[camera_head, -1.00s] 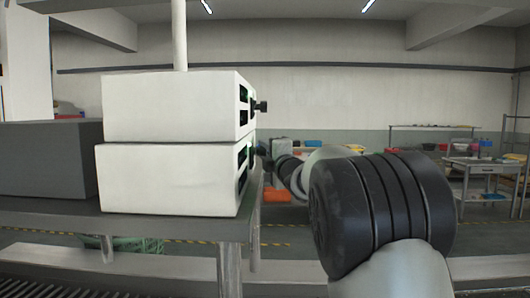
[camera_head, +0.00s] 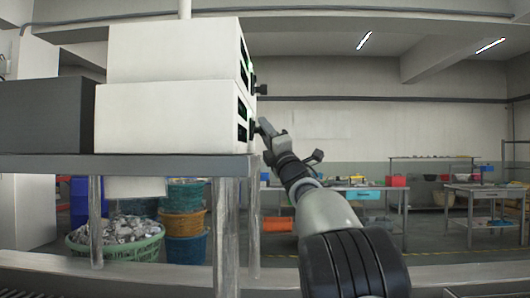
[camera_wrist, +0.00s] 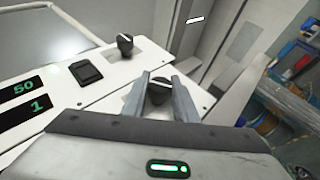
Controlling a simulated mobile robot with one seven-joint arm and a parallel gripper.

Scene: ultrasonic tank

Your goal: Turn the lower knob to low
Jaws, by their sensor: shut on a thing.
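Two white boxes are stacked on a metal table, the upper box (camera_head: 175,50) on the lower box (camera_head: 165,117). The upper knob (camera_wrist: 125,42) is black with a light pointer line and stands free; it also sticks out of the upper box's right face in the head view (camera_head: 261,89). The lower knob (camera_wrist: 158,93) is black and lies between my fingers in the wrist view. My gripper (camera_wrist: 162,84) is shut on it, with one finger on each side. In the head view my gripper (camera_head: 265,128) meets the lower box's front from the right. The knob's setting marks are not readable.
A panel with green digits "50" and "1" (camera_wrist: 38,97) and a black switch (camera_wrist: 86,73) sits beside the upper knob. A dark grey box (camera_head: 45,115) stands left on the table (camera_head: 130,165). Baskets (camera_head: 183,222) are beneath. Open floor lies to the right.

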